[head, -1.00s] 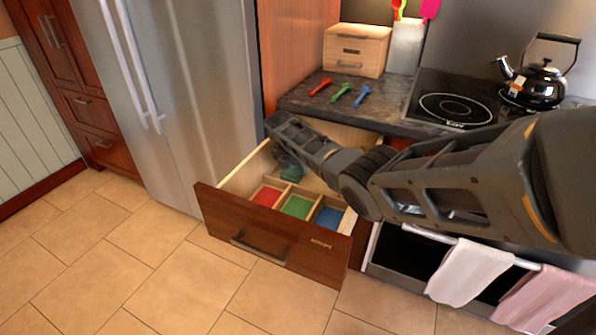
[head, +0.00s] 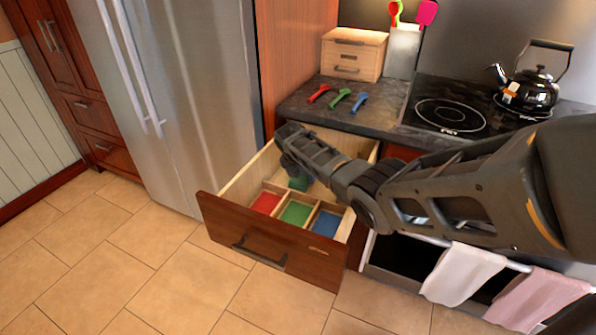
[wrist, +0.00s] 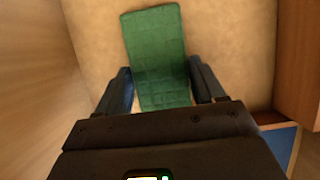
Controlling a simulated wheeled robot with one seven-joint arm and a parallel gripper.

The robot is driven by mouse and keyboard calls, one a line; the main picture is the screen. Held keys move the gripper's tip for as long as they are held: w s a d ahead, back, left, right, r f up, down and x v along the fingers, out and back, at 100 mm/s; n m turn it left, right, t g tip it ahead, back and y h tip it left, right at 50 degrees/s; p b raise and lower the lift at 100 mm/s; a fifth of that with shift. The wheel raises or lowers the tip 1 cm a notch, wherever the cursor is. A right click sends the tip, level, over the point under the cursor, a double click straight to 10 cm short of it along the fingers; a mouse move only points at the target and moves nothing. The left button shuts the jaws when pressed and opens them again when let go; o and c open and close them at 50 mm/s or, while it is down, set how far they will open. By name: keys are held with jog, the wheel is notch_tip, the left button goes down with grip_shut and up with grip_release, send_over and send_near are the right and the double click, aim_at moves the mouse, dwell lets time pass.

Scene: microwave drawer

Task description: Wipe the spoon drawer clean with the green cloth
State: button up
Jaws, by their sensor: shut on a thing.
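The spoon drawer (head: 222,217) is pulled open below the counter. Its front part has compartments lined red (head: 266,203), green (head: 295,213) and blue (head: 327,224); a bare wooden area lies behind them. My gripper (wrist: 160,82) reaches down into this rear area. It is shut on the green cloth (wrist: 153,40), which extends out between the fingers over the pale drawer floor. In the head view the cloth (head: 299,184) shows only partly, just behind the compartments, with my wrist hiding the rest. I cannot tell how firmly it touches the floor.
Red (head: 319,93), green (head: 339,99) and blue (head: 359,102) spoons lie on the counter beside the cooktop (head: 449,113). A small wooden box (head: 353,52) stands behind them. Drawer walls closely surround my gripper. Towels (head: 462,274) hang on the oven at right. Floor in front is clear.

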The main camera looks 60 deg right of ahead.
aim_at(313, 187)
jog(key=shift+s+f+p, duration=0.2)
jog(key=shift+s+p, duration=1.15)
jog(key=shift+s, duration=0.45)
jog(key=shift+s+d+p, duration=0.1)
jog(key=shift+s+p, duration=0.65)
jog(key=shift+s, duration=0.3)
jog(key=shift+w+b, duration=0.55)
jog(key=shift+w, duration=0.2)
jog(key=shift+w+r+b, duration=0.15)
jog(key=shift+w+b, duration=0.35)
jog(key=shift+w, duration=0.35)
jog(key=shift+w+r+b, duration=0.15)
jog(key=shift+w+b, duration=0.35)
jog(key=shift+w, duration=0.3)
jog(key=shift+w+f+b, duration=0.2)
jog(key=shift+w+b, duration=0.5)
jog(key=shift+b, duration=0.15)
jog(key=shift+w+r+b, duration=0.1)
jog(key=shift+w+b, duration=0.2)
jog(key=shift+w, duration=0.15)
jog(key=shift+w+a+f+b, duration=0.15)
jog(key=shift+w+b, duration=0.25)
jog(key=shift+b, duration=0.1)
jog(key=shift+w+a+f+b, duration=0.1)
jog(key=shift+w+b, duration=0.25)
jog(key=shift+b, duration=0.15)
jog(key=shift+w, duration=0.25)
